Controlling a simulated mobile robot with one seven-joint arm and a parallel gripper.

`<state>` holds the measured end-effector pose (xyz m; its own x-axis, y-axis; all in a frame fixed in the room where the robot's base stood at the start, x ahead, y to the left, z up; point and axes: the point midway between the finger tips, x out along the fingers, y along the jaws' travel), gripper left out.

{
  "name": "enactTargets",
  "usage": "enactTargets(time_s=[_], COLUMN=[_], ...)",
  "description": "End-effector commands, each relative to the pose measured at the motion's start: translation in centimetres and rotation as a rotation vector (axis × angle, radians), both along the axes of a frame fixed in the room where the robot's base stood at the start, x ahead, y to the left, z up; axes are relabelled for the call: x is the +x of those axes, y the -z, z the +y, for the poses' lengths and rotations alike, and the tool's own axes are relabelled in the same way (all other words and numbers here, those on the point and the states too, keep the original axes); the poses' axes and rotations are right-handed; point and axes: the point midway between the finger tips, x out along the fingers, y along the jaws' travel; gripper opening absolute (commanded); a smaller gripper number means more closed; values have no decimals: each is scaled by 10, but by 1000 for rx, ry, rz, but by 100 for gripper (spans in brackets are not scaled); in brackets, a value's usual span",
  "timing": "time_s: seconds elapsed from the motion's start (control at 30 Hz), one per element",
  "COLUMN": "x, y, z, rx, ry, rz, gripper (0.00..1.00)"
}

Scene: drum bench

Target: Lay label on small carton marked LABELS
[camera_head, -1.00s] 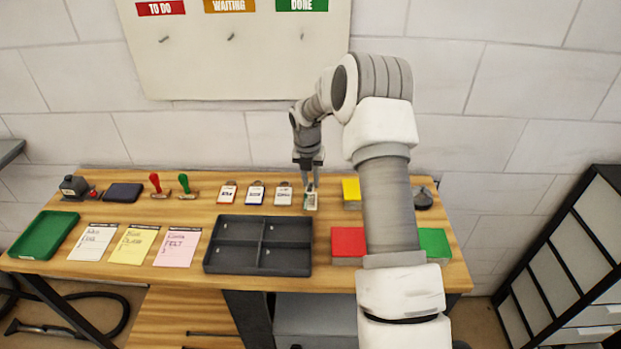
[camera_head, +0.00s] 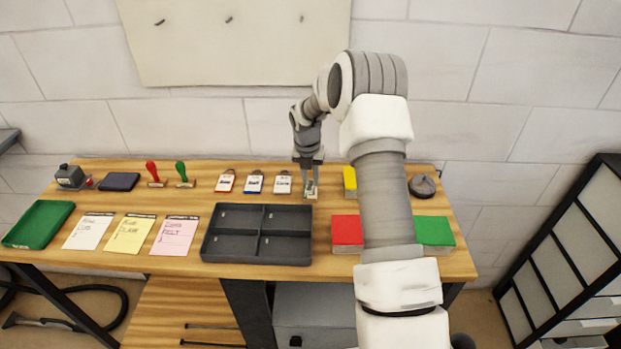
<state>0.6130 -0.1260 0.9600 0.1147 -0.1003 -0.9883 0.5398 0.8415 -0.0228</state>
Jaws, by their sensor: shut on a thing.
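My gripper (camera_head: 310,185) points straight down at the back of the bench, right of the row of small clipped cards. It is shut on a small, pale piece with a dark greenish part, which I take to be the label (camera_head: 311,194). The piece is at or just above the bench top; the fingers partly cover it and I cannot tell whether anything lies under it. I cannot read the word LABELS on any carton in view.
Three clipped cards (camera_head: 254,184) lie left of my gripper. A yellow block (camera_head: 349,180) stands close on its right. A dark divided tray (camera_head: 257,259) is in front, with red (camera_head: 346,233) and green (camera_head: 434,232) blocks to its right. A wall board (camera_head: 235,45) is behind.

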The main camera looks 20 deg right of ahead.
Motion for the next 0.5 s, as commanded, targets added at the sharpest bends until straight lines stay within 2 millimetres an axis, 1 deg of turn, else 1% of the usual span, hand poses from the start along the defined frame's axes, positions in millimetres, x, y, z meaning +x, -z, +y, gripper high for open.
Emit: enactTargets(time_s=[0.07, 0.1, 0.27, 0.5], x=[0, 0, 0, 0], y=[0, 0, 0, 0], z=[0, 0, 0, 0], rx=[0, 0, 0, 0], ry=[0, 0, 0, 0], rz=[0, 0, 0, 0], gripper=[8, 31, 60, 60])
